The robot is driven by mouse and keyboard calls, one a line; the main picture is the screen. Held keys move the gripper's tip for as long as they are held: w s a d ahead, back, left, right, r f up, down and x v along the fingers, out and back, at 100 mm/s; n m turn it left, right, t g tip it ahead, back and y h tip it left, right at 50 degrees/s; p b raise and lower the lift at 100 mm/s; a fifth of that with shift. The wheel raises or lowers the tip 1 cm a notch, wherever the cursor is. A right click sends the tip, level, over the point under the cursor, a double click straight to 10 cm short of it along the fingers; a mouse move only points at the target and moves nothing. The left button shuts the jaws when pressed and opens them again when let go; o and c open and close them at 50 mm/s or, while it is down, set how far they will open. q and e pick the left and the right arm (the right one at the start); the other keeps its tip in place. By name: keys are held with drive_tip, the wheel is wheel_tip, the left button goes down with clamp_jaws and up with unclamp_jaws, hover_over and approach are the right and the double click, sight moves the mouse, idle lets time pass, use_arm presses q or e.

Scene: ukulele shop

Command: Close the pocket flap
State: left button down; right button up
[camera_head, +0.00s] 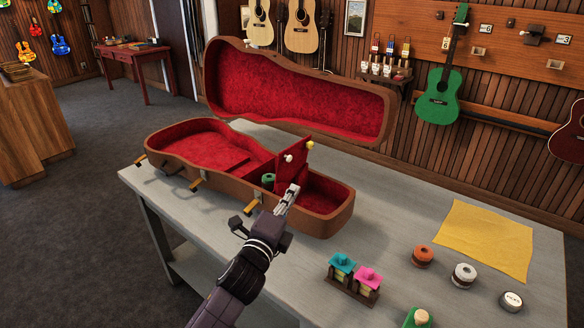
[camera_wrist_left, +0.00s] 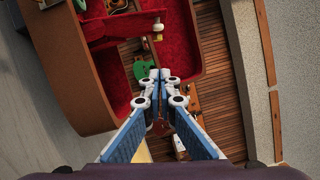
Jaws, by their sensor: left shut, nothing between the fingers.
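An open brown instrument case (camera_head: 325,229) with red lining lies on the grey table, its lid (camera_head: 300,95) raised at the back. Inside, a red pocket flap (camera_head: 291,168) stands raised between the long body section and the small compartment at the near right end. A white knob and a yellow knob show on it. My left gripper (camera_head: 292,190) is shut and empty, at the near side of the case in front of the flap; whether it touches cannot be told. In the left wrist view, the shut fingertips (camera_wrist_left: 160,75) point toward the case, with the red flap (camera_wrist_left: 110,30) beyond.
A green spool (camera_head: 268,181) sits in the case beside the flap. Gold latches stick out along the case's near side. Instruments hang on the wall behind.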

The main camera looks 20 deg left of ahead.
use_arm(q)
drive_tip(key=w+a+r+p, duration=0.1)
drive_tip(key=w+a+p, duration=0.2)
drive_tip(key=w, duration=0.6)
drive_tip(key=shift+w+a+r, duration=0.15)
drive_tip(key=shift+w+r, duration=0.1)
drive_tip(key=shift+w, duration=0.05)
